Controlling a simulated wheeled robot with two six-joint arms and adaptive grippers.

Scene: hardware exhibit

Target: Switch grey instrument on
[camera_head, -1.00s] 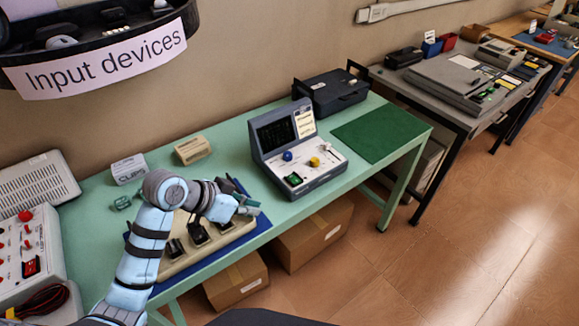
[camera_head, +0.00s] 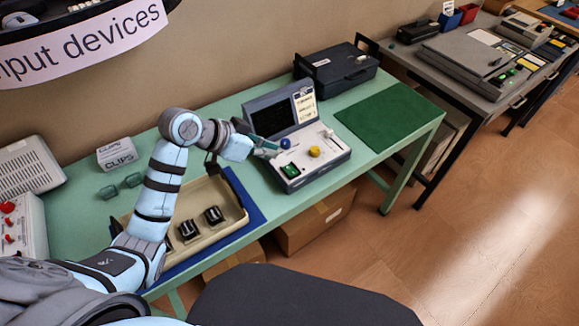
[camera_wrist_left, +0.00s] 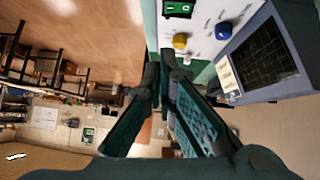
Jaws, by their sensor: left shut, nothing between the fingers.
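The grey instrument (camera_head: 331,153) stands on the green table, with a dark screen (camera_head: 272,120) at its back. Its white front panel carries a blue knob (camera_head: 285,143), a yellow knob (camera_head: 314,151) and a green switch (camera_head: 290,170). My left gripper (camera_head: 272,149) is shut and empty, at the instrument's left side close to the blue knob. In the left wrist view my left gripper (camera_wrist_left: 165,62) points toward the panel, where the yellow knob (camera_wrist_left: 180,41), blue knob (camera_wrist_left: 223,30) and green switch (camera_wrist_left: 172,9) show. Contact cannot be told. My right gripper is not in view.
A beige tray (camera_head: 240,213) with black parts lies on a blue mat left of the instrument. A black case (camera_head: 338,78) stands behind it. A bare green mat (camera_head: 390,122) lies to its right. A clips box (camera_head: 117,154) stands at the back left.

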